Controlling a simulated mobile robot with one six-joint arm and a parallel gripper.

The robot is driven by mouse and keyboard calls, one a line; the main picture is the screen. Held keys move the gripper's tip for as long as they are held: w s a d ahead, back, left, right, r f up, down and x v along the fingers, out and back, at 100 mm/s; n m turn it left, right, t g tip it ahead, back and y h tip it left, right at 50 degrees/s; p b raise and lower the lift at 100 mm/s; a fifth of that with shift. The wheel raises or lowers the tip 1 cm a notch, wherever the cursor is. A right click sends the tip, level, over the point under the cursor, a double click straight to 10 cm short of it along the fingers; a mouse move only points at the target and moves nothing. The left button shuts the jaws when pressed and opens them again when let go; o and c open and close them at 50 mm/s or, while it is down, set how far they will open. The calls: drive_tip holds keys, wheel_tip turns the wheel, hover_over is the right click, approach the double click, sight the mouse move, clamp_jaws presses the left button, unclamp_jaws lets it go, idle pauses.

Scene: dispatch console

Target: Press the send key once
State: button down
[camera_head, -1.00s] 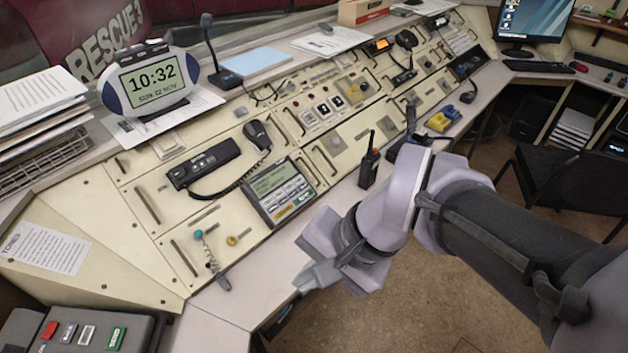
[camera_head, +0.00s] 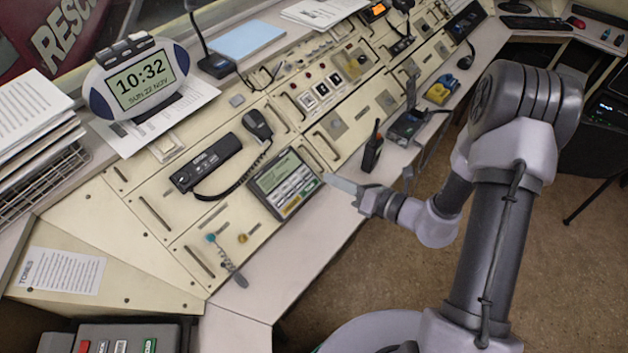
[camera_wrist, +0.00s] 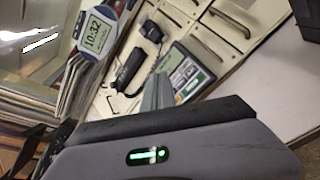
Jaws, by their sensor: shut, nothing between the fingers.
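A dark key box (camera_head: 170,333) sits at the bottom left of the head view, cut off by the lower edge. It has a row of coloured keys; the green key (camera_head: 149,346) at its right end appears to be lettered SEND. My gripper (camera_head: 340,183) is shut and empty, well to the right of and beyond that box. Its tips are just right of a grey screen-and-keypad unit (camera_head: 284,181) on the console; I cannot tell whether they touch. The wrist view shows the shut fingers (camera_wrist: 157,92) and the keypad unit (camera_wrist: 186,72), but I cannot make out the key box there.
A handset (camera_head: 207,163) with a coiled cord, a small lever (camera_head: 228,262) and an upright radio (camera_head: 373,148) are on the console. A clock (camera_head: 137,80) and paper stacks (camera_head: 35,120) stand behind at left. The pale front ledge (camera_head: 265,290) is mostly clear.

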sight(309, 188)
drive_tip(key=shift+f, duration=0.1)
drive_tip(key=w+a+f+b, duration=0.1)
drive_tip(key=f+b, duration=0.1)
drive_tip(key=w+a+f+b, duration=0.1)
drive_tip(key=f+b, duration=0.1)
drive_tip(key=w+a+f+b, duration=0.1)
drive_tip(key=a+f, duration=0.1)
drive_tip(key=f, duration=0.1)
drive_tip(key=shift+f+b, duration=0.1)
drive_tip(key=shift+b, duration=0.3)
drive_tip(key=shift+f, duration=0.1)
idle(1.8)
drive_tip(key=shift+a+f, duration=0.15)
drive_tip(key=shift+f, duration=0.1)
drive_tip(key=shift+w+a+f+b, duration=0.1)
drive_tip(key=shift+w+f+b, duration=0.05)
drive_tip(key=shift+f+b, duration=0.2)
idle(0.5)
drive_tip(key=shift+r, duration=0.15)
drive_tip(key=shift+s+d+r+p, duration=0.3)
drive_tip(key=shift+r+p, duration=0.2)
drive_tip(key=shift+r, duration=0.1)
